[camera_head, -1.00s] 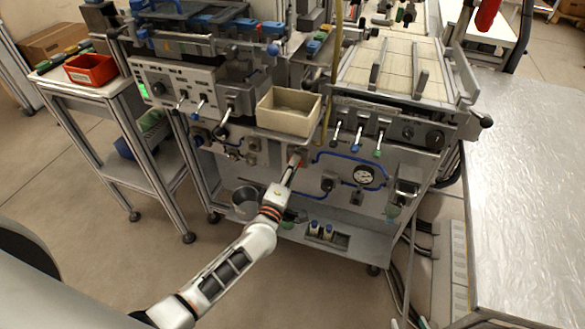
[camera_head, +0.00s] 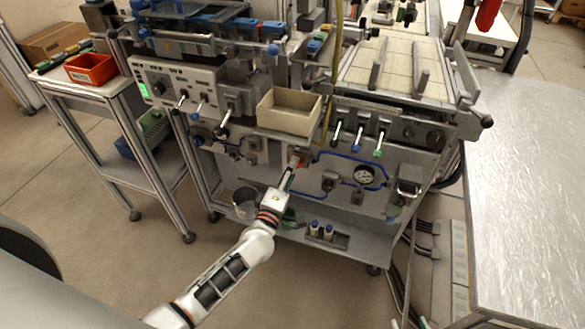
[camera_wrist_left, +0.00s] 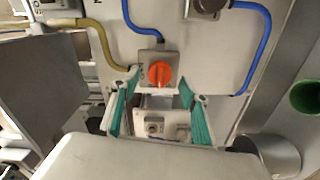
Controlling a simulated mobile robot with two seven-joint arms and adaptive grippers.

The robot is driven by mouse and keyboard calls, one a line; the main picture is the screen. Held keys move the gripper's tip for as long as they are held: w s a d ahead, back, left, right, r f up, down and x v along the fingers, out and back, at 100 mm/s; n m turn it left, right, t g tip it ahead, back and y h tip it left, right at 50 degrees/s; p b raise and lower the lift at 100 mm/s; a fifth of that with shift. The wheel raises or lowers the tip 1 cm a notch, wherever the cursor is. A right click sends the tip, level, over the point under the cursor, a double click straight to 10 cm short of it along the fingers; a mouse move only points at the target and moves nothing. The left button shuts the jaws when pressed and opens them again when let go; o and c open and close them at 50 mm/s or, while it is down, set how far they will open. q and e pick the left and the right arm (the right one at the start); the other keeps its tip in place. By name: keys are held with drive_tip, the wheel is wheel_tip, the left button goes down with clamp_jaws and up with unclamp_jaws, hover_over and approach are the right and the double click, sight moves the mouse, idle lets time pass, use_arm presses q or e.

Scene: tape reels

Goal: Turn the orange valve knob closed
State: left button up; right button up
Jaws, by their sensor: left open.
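The orange valve knob (camera_wrist_left: 160,73) sits on a small grey plate on the machine's light front panel, in the upper middle of the left wrist view. A blue hose runs up from its plate and a yellow hose lies to its left. The knob is small in the head view (camera_head: 297,160), just beyond the gripper's tips. My left gripper (camera_wrist_left: 158,88) is open and empty, its green-padded fingers on either side of and below the knob. In the head view my left gripper (camera_head: 288,180) points up at the panel. I cannot tell whether it touches the knob.
A beige bin (camera_head: 288,111) sits on a ledge above the knob. A pressure gauge (camera_head: 364,175) and blue hoses are to the right. A metal cup (camera_head: 245,203) is mounted lower left. A metal-topped table (camera_head: 530,180) stands at right.

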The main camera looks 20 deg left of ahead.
use_arm(q)
drive_tip(key=s, duration=1)
drive_tip(key=shift+s+a, duration=0.15)
drive_tip(key=shift+a, duration=0.1)
drive_tip(key=s+d+f+m+g+h+p, duration=0.2)
drive_tip(key=s+d+f+m+g+h, duration=0.15)
drive_tip(key=s+m, duration=0.8)
drive_tip(key=s+a+f+m+g, duration=0.1)
drive_tip(key=s+f+m+g, duration=0.1)
drive_tip(key=s+f+m, duration=0.1)
drive_tip(key=s+a+f+m+g+y, duration=0.1)
drive_tip(key=s+a+f+m+g, duration=0.1)
drive_tip(key=s+m, duration=0.3)
drive_tip(key=shift+s+a+f+p, duration=0.3)
drive_tip(key=shift+s+f, duration=0.15)
drive_tip(key=shift+s, duration=0.3)
use_arm(e)
drive_tip(key=shift+s+a+r, duration=0.3)
drive_tip(key=shift+s+r, duration=0.1)
drive_tip(key=shift+r, duration=0.3)
use_arm(q)
drive_tip(key=shift+m+y, duration=0.25)
use_arm(e)
drive_tip(key=shift+w+r, duration=0.2)
drive_tip(key=shift+r, duration=0.05)
drive_tip(key=shift+s+f, duration=0.1)
drive_tip(key=shift+f, duration=0.1)
